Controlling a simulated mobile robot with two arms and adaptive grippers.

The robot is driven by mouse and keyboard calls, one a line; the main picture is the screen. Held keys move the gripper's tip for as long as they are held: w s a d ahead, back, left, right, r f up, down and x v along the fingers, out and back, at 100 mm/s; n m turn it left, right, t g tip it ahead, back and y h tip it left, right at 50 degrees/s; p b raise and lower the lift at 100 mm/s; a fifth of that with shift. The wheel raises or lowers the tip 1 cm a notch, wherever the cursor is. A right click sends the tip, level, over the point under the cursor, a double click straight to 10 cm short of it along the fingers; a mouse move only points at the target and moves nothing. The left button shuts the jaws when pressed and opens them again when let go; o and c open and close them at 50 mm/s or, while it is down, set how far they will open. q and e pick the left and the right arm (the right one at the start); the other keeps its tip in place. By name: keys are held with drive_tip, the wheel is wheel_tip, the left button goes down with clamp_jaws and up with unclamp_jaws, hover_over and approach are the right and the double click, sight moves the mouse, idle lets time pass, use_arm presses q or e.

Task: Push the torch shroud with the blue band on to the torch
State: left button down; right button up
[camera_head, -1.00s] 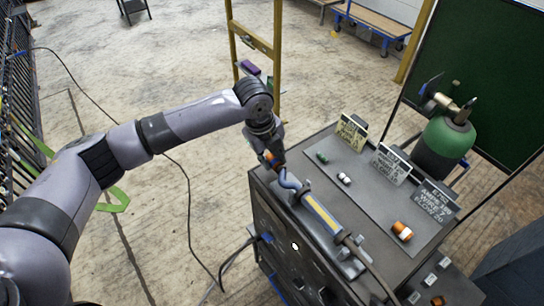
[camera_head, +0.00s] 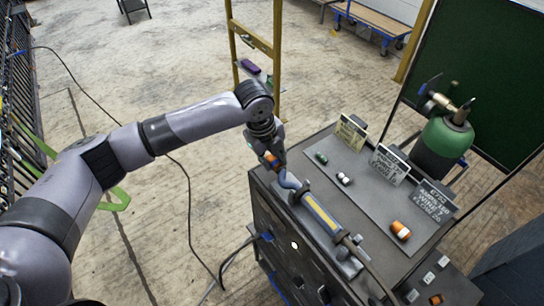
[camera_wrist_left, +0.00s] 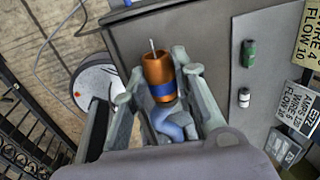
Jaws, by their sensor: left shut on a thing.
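The torch (camera_head: 320,212) lies in a holder on the dark cabinet, and its blue-grey bent neck (camera_head: 289,181) rises at the far end. The copper-coloured shroud with the blue band (camera_wrist_left: 158,70) is between the fingers of my left gripper (camera_wrist_left: 155,88), which is shut on it. The shroud is in line with the neck (camera_wrist_left: 176,124), and a thin wire sticks out of its open end. Its exact seating on the neck cannot be told. In the head view my left gripper (camera_head: 272,158) is at the neck's tip. My right gripper is not in view.
On the cabinet's grey top are a green piece (camera_head: 321,157), a white piece (camera_head: 344,179) and an orange piece (camera_head: 400,230), with sign cards (camera_head: 388,165) behind. A green gas cylinder (camera_head: 441,145) stands to the right. A cable (camera_head: 185,185) crosses the floor.

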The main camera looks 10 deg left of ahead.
use_arm(q)
drive_tip(key=shift+s+d+p, duration=0.35)
drive_tip(key=shift+s+d, duration=0.1)
idle(0.5)
drive_tip(key=shift+s+d+f, duration=0.2)
drive_tip(key=shift+s+f, duration=0.05)
idle(0.6)
drive_tip(key=c, duration=1.7)
unclamp_jaws()
drive_tip(key=o, duration=0.4)
drive_tip(key=shift+d+r, duration=0.2)
drive_tip(key=shift+r, duration=0.05)
drive_tip(key=shift+o, duration=0.7)
drive_tip(key=shift+w+a, duration=0.15)
drive_tip(key=shift+a, duration=0.15)
drive_tip(key=shift+o, duration=0.6)
drive_tip(key=o, duration=0.4)
